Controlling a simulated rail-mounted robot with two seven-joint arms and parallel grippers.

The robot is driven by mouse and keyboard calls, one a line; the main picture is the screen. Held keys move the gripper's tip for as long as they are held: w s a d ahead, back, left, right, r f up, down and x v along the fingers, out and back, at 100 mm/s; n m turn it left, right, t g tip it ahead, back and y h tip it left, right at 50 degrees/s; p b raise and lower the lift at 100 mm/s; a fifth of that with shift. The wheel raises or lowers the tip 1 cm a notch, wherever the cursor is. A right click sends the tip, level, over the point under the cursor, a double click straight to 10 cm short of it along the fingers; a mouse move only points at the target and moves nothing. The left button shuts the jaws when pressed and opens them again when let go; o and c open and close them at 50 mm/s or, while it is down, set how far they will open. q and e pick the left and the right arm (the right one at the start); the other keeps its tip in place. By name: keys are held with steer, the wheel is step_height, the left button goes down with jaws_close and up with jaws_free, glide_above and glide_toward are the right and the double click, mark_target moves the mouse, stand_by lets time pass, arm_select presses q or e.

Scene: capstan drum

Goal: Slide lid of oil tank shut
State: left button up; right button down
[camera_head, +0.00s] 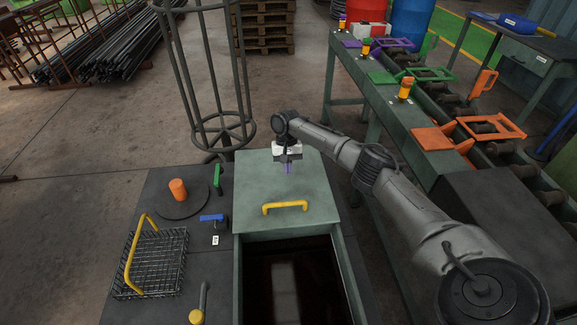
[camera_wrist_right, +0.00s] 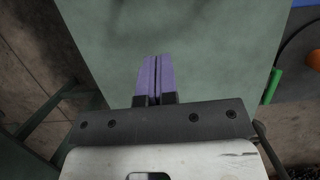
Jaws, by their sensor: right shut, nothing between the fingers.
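The oil tank (camera_head: 349,270) is a green box with dark liquid inside. Its green lid (camera_head: 253,190) covers the far part, and the near part is open. A yellow handle (camera_head: 285,207) stands on the lid near its front edge. My right gripper (camera_head: 287,169) is above the far part of the lid, behind the handle, with its purple fingers shut and empty. In the right wrist view the shut purple fingers (camera_wrist_right: 155,80) point at the bare lid surface (camera_wrist_right: 200,50); I cannot tell if they touch it. My left gripper is not in view.
A wire basket (camera_head: 155,262) with a yellow handle, an orange knob (camera_head: 178,189) on a round dark cover and a blue lever (camera_head: 211,218) are left of the tank. A tall round cage frame (camera_head: 215,130) stands behind. A roller bench (camera_head: 400,125) is at the right.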

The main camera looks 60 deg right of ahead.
steer(key=b, duration=0.2)
glide_above(290, 199)
steer(key=w+d, duration=0.1)
step_height(290, 199, down, 6)
steer(key=shift+d+r, duration=0.1)
steer(key=shift+d, duration=0.05)
steer(key=shift+s+a, duration=0.4)
steer(key=shift+a, duration=0.25)
steer(key=shift+s+a+f, duration=0.25)
steer(key=shift+s+a, duration=0.45)
steer(key=shift+a, duration=0.2)
steer(key=shift+r, duration=0.1)
